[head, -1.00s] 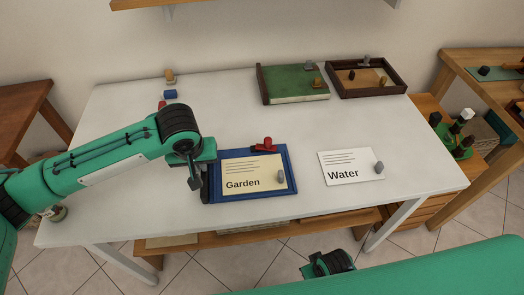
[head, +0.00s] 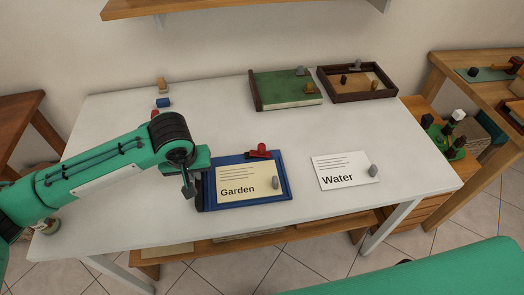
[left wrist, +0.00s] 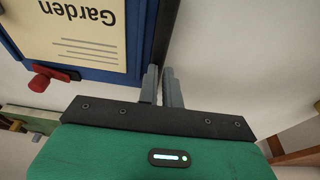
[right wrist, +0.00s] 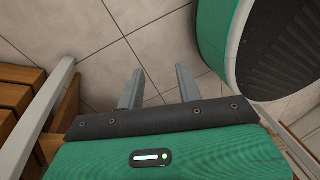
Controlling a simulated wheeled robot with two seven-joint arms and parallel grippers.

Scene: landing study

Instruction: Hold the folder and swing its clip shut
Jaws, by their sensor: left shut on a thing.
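The blue folder (head: 250,202) lies on the white table with a cream card marked "Garden" (head: 236,183) on it. Its red clip (head: 259,152) is at the far edge; it also shows in the left wrist view (left wrist: 47,77). I cannot tell how far the clip is swung. My left gripper (head: 190,188) is shut on the folder's dark left edge; its fingers (left wrist: 161,82) show there in the left wrist view. My right gripper (right wrist: 158,86) is open and empty, over tiled floor in the right wrist view, and out of the head view.
A grey stone (head: 276,183) is on the card's corner. Right of the folder lie a white "Water" card (head: 342,168) and another stone (head: 373,171). The table's middle is clear.

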